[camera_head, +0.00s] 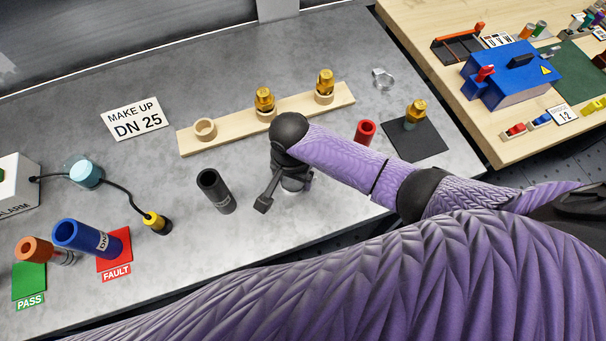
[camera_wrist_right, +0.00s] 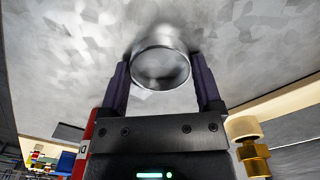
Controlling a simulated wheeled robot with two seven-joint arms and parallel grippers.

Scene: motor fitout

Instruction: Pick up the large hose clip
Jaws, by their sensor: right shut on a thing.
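My right gripper (camera_head: 272,200) is low over the middle of the grey bench, seen from above with its wrist hiding most of it. In the right wrist view the gripper (camera_wrist_right: 162,75) is shut on a shiny metal ring, the large hose clip (camera_wrist_right: 160,85), which sits between its two fingertips. The held clip is hidden in the head view. I cannot tell whether it still touches the bench. Another metal clip (camera_head: 382,78) lies at the back right of the bench, apart from the gripper. My left gripper is not in view.
A black tube (camera_head: 215,191) stands just left of the gripper. A red tube (camera_head: 365,132) and a dark mat (camera_head: 414,143) with a brass fitting (camera_head: 416,111) are to the right. A wooden rack (camera_head: 235,130) is behind. Blue (camera_head: 90,240) and orange (camera_head: 40,250) tubes stand front left.

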